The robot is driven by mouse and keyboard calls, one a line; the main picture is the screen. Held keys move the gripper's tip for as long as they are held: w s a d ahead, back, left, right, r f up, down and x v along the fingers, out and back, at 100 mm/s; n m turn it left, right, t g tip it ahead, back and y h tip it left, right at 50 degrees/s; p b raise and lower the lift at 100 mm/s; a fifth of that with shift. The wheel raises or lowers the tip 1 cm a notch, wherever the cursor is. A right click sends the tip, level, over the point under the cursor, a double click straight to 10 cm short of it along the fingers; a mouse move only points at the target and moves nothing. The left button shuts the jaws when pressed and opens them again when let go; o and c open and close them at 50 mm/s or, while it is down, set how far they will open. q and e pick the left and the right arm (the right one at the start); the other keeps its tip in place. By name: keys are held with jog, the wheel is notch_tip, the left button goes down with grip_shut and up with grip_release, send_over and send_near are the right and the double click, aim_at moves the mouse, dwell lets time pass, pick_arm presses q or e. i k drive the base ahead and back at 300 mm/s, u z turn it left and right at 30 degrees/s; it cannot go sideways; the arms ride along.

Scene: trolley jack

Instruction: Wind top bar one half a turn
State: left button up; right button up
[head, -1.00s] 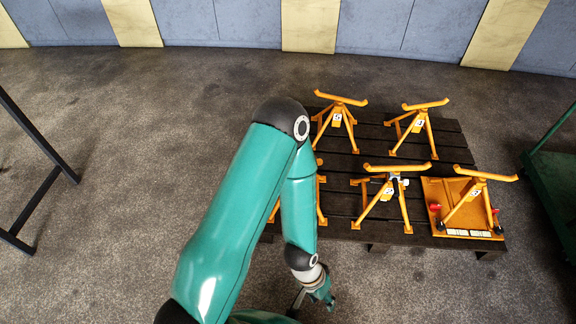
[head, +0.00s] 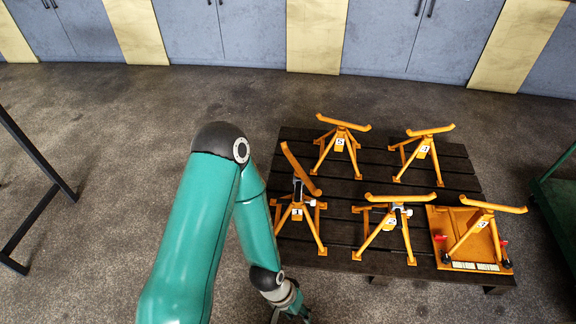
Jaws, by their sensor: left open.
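Top bar one (head: 299,168) is an orange bar on the front-left orange stand (head: 308,226), whose white tag appears to read 1. The bar runs steeply from upper left to lower right, unlike the flatter bars on the other stands. My left gripper (head: 291,315) is open at the bottom edge of the head view, below and apart from this stand. Its fingertips are small and partly cut off. My teal left arm passes just left of the stand. My right gripper is not in view.
The stands are on a dark slatted pallet (head: 350,186). Several other orange stands share it, including a front-middle one (head: 388,226) and one on an orange plate (head: 456,250) at the right. A green trolley (head: 556,200) is at the far right and a black frame (head: 40,150) at the left.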

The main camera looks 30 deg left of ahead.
aim_at(300, 172)
jog(key=u, duration=0.5)
jog(key=i, duration=1)
jog(key=u, duration=0.65)
jog(key=k, duration=0.75)
jog(key=u, duration=0.25)
jog(key=i, duration=0.8)
jog(key=z, duration=0.1)
